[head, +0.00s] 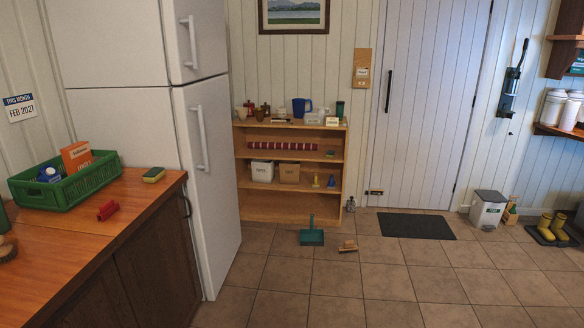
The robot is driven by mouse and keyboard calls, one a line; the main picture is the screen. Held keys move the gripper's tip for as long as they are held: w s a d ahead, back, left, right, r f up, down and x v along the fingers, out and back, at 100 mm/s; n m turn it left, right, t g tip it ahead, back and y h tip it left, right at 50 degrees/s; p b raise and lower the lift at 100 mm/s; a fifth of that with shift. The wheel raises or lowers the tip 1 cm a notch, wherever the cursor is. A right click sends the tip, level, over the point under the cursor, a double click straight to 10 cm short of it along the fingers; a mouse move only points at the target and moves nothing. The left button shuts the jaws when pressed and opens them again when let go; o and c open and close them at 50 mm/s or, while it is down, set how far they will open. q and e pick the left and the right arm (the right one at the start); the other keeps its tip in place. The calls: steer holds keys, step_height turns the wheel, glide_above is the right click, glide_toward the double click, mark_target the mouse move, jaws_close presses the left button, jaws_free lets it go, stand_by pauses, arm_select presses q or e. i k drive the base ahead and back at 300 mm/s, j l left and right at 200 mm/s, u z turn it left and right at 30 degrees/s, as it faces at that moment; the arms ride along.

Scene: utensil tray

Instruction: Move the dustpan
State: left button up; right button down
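A teal dustpan (312,236) lies on the tiled floor in front of the wooden shelf, with its handle pointing up and toward the shelf. A small brown brush (348,246) lies on the floor just to its right, apart from it. Neither of my grippers shows in the head view.
A wooden shelf (290,213) stands behind the dustpan. A white fridge (207,220) and a wooden counter (120,225) with a green crate (88,187) are at left. A dark mat (415,226) lies by the door. A white bin (487,210) and yellow boots (552,228) stand at right. The front floor is clear.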

mark_target(311, 237)
steer(key=i, duration=4.2)
steer(key=i+z, duration=0.2)
steer(key=i, duration=0.4)
steer(key=i+j+z, duration=0.15)
steer(key=i, duration=0.45)
steer(key=j, duration=0.1)
